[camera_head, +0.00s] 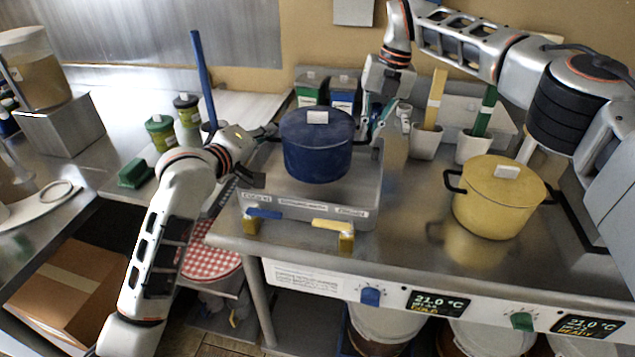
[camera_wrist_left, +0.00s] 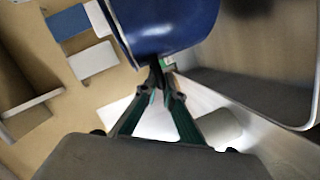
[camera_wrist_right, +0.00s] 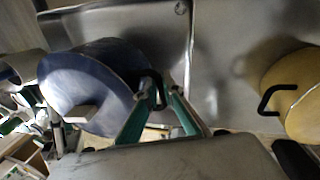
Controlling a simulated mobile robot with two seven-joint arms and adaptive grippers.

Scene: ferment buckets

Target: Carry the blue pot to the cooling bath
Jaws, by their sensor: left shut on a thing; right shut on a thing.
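The blue pot (camera_head: 317,150) with its lid on is upright over the grey metal basin (camera_head: 372,185), the likely cooling bath, on the steel counter. Its base overlaps the basin's inside; I cannot tell whether it touches the bottom. My left gripper (camera_head: 262,133) is shut on the pot's left handle, and the pot's blue wall also shows in the left wrist view (camera_wrist_left: 170,25). My right gripper (camera_head: 368,132) is shut on the handle on the other side, and the pot also shows in the right wrist view (camera_wrist_right: 85,85). The basin's labels face the front.
A yellow pot (camera_head: 500,200) stands on the counter to the right. White cups (camera_head: 426,142) with upright tools stand behind it. A blue-handled piece (camera_head: 262,214) and a yellow-handled piece (camera_head: 335,226) sit at the counter's front edge. Jars (camera_head: 160,133) are at left.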

